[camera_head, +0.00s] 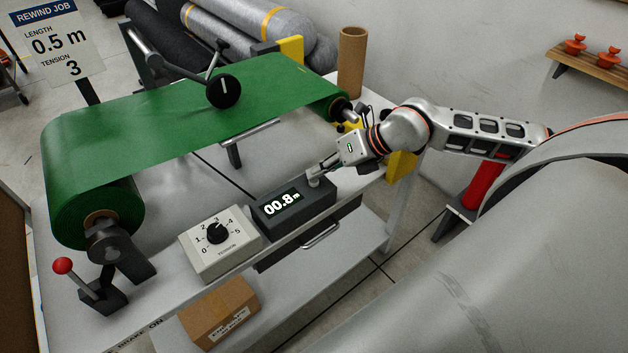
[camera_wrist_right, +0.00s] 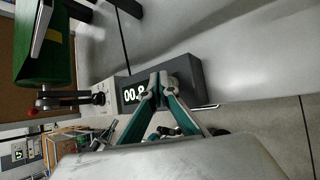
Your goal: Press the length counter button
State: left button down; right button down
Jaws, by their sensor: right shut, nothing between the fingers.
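The length counter (camera_head: 293,209) is a dark grey box on the white bench, with a lit display reading 00.8 m. It also shows in the right wrist view (camera_wrist_right: 188,72). A light grey round button (camera_head: 314,180) sits on its top at the right end; it also shows in the right wrist view (camera_wrist_right: 173,83). My right gripper (camera_head: 317,171) is shut and empty, with its fingertips at the button. I cannot tell whether they touch it. In the right wrist view the fingertips (camera_wrist_right: 158,82) meet over the counter and partly cover the display. My left gripper is not in view.
A tension dial box (camera_head: 219,243) stands left of the counter, its pointer near 3. Green sheet (camera_head: 190,110) spans the rollers behind. A sign (camera_head: 58,42) reads length 0.5 m, tension 3. A red-knobbed lever (camera_head: 85,282) and a cardboard tube (camera_head: 352,62) stand at the sides.

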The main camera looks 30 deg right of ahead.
aim_at(317, 181)
jog(key=shift+f+b, duration=0.3)
jog(key=shift+f, duration=0.1)
dwell(0.7)
jog(key=shift+r, duration=0.1)
jog(key=shift+r+p, duration=0.5)
jog(key=shift+r, duration=0.3)
jog(key=shift+r, duration=0.1)
notch_tip(317, 181, up, 6)
jog(key=p, duration=0.2)
jog(key=shift+p, duration=0.4)
dwell(0.6)
